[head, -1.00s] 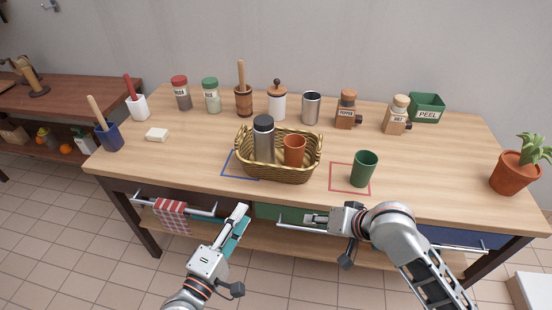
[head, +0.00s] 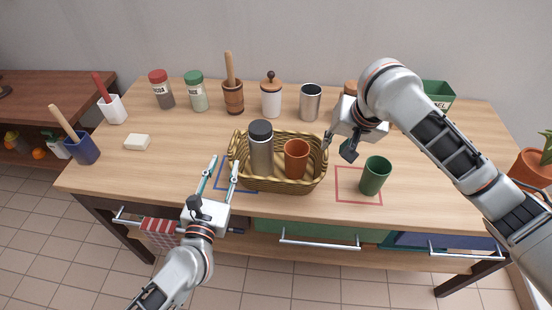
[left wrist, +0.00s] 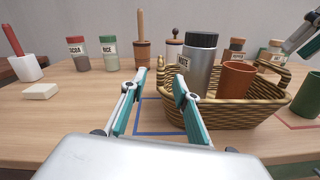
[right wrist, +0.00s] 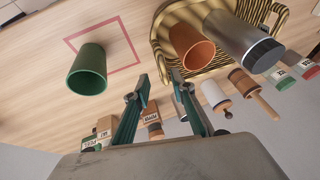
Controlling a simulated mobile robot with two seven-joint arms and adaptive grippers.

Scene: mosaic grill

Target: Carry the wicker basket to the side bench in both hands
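The wicker basket (head: 278,183) stands on the wooden table (head: 130,180), partly over a blue outlined square. A grey flask with a dark lid (head: 261,150) and a terracotta cup (head: 296,158) stand upright in it. My left gripper (head: 225,162) is open and empty, just left of the basket. In the left wrist view the basket (left wrist: 240,114) is to the right of the fingers. My right gripper (right wrist: 158,82) is open and empty in the right wrist view, close to the basket's right end. The side bench (head: 40,92) is at the far left.
Jars, a mortar and a metal cup (head: 310,102) line the back. A white block (head: 137,142) and a blue pot (head: 83,148) are at left.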

